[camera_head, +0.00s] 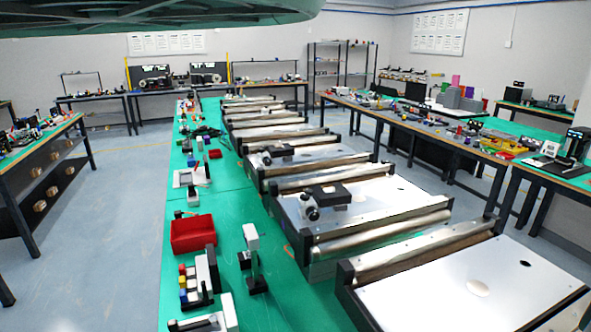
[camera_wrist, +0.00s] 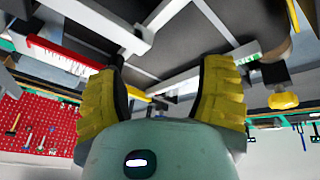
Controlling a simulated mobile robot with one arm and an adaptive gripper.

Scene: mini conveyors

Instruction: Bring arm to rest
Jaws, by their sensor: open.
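My gripper (camera_wrist: 160,95) shows in the wrist view with two yellow ribbed fingers spread apart. It is open, and nothing is between the fingers. The wrist view is tilted and looks past the fingers at grey and white beams and panels. The head view does not show the gripper. A green rounded part, which may be mine, fills the upper left edge of that view.
Mini conveyors with metal plates (camera_head: 505,280) and rollers stand in a row on a green table (camera_head: 225,180). A red bin (camera_head: 193,234) sits on its left side. Side benches (camera_head: 430,122) stand beyond. The left floor (camera_head: 110,230) is clear. A red tool board (camera_wrist: 40,125) shows in the wrist view.

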